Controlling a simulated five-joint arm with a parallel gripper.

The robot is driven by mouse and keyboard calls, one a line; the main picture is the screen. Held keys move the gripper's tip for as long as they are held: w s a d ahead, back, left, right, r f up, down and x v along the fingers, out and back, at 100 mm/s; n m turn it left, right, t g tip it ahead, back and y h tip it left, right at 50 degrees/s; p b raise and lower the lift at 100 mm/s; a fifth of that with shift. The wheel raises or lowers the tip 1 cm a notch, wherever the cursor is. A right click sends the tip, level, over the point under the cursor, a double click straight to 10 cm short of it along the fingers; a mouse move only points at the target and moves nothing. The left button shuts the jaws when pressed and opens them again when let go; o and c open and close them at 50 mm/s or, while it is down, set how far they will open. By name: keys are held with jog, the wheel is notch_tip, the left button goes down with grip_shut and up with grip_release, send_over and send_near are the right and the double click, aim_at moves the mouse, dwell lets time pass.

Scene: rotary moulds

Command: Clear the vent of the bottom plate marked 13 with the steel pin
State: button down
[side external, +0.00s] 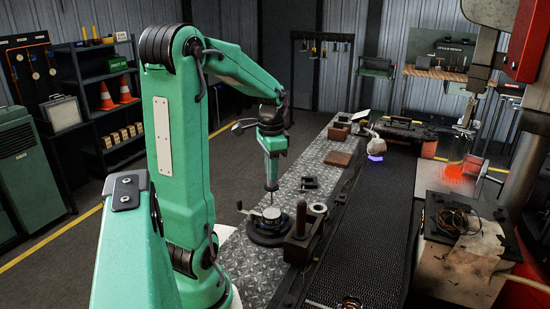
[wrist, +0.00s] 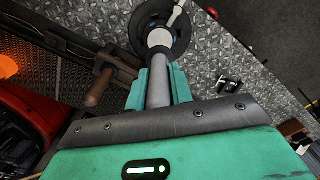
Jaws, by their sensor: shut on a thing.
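My gripper (side external: 271,186) points straight down over a black round mould (side external: 268,231) on the near part of the bench. In the wrist view, its green jaws (wrist: 158,80) are shut on a grey rod (wrist: 159,92), which looks like the steel pin. The rod stands upright, its lower end over the mould's middle. In the wrist view, the rod hides part of the black mould (wrist: 143,20). A pale handle (wrist: 178,10) sticks out from the mould. I cannot read the number 13 or make out the vent. I cannot tell whether the pin touches the plate.
A dark block with a brown upright handle (side external: 300,220) stands just right of the mould. A pale ring (side external: 317,210) lies beside it. Small black blocks (side external: 310,182) and a brown slab (side external: 338,159) lie farther back. A dark conveyor (side external: 375,225) runs along the right. Bare tread plate lies between.

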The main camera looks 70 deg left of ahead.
jog(key=shift+r, duration=2.1)
jog(key=shift+w+d, duration=0.3)
jog(key=shift+w, duration=0.15)
jog(key=w+d+f, duration=0.1)
jog(key=w+d, duration=0.6)
jog(key=d, duration=0.4)
jog(key=w+d+f, duration=0.2)
jog(key=w+d, duration=0.6)
jog(key=d, duration=0.4)
jog(key=shift+w+d+f, duration=0.2)
jog(key=shift+w+d, duration=0.05)
jog(key=shift+d, duration=0.05)
jog(key=shift+a, duration=0.1)
